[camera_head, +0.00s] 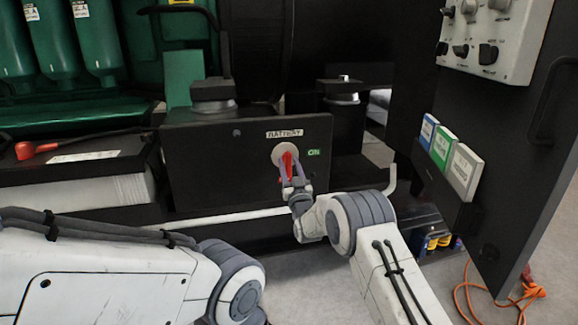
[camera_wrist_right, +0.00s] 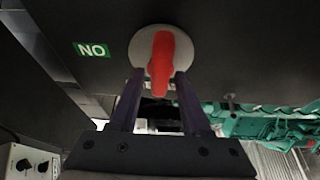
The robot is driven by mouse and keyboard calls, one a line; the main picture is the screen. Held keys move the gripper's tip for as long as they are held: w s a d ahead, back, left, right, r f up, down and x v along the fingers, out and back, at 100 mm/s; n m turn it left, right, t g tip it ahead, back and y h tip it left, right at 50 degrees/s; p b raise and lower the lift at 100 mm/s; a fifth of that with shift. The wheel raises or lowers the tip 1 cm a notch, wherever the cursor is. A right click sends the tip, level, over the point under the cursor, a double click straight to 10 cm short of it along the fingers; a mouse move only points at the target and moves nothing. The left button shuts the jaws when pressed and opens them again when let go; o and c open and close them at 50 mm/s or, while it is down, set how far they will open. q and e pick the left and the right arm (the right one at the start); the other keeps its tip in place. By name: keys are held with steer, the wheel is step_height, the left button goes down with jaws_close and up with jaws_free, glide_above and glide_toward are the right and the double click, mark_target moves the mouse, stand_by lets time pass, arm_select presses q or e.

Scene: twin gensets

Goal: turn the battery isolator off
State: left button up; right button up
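The battery isolator is a red handle (camera_head: 287,164) on a pale round plate (camera_head: 291,153), set in the front of a black box (camera_head: 215,165) under a BATTERY label (camera_head: 285,133). The handle points roughly up and down, and a green ON label (camera_head: 314,153) is to its right. My right gripper (camera_head: 288,168) is at the handle. In the right wrist view, the red handle (camera_wrist_right: 161,62) lies between the two dark fingers (camera_wrist_right: 157,78), with a visible gap on each side. My left arm enters from the left; its gripper is out of view.
A black door panel (camera_head: 515,150) with switches (camera_head: 490,40) and coloured booklets (camera_head: 450,155) stands at the right. Green machinery (camera_head: 70,50) and a red-ended cable (camera_head: 25,150) are at the left. An orange cable (camera_head: 465,295) lies on the floor at lower right.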

stand_by(0.3)
steer(key=p+v, duration=0.3)
steer(key=v, duration=0.7)
steer(key=shift+s+f, duration=0.15)
steer(key=shift+s, duration=0.05)
